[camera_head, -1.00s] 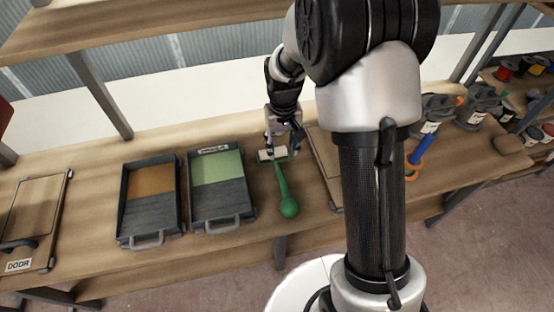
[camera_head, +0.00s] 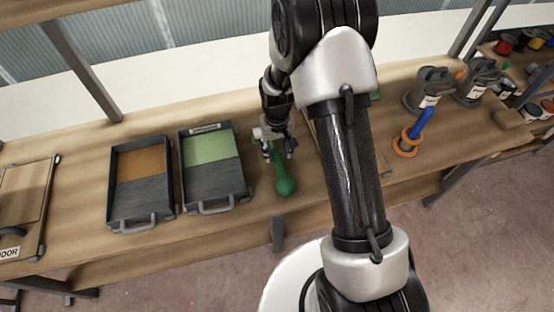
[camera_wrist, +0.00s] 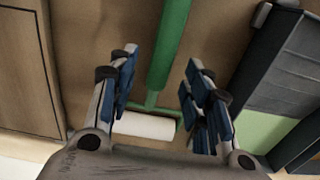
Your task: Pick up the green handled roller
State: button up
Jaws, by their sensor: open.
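The green handled roller (camera_head: 285,184) lies on the workbench, right of the tray with green paint. Its round green handle end points toward the bench's front edge. In the wrist view its green handle (camera_wrist: 169,45) runs up between my fingers, and its white roller sleeve (camera_wrist: 146,126) lies crosswise below. My gripper (camera_head: 278,153) is above the roller, hiding part of it in the head view. In the wrist view my gripper (camera_wrist: 160,85) is open, with one finger on each side of the handle and gaps between.
The green paint tray (camera_head: 242,188) and an orange paint tray (camera_head: 140,222) stand to the left. A wooden door panel (camera_head: 45,210) lies at far left. A blue handled tool (camera_head: 421,122) with an orange ring and grey canisters (camera_head: 430,88) are at the right.

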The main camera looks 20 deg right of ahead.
aim_at(277, 155)
notch_tip(277, 155, down, 4)
jog(key=shift+f+b, duration=0.1)
jog(key=shift+b, duration=0.5)
jog(key=shift+c, duration=0.4)
grip_shut()
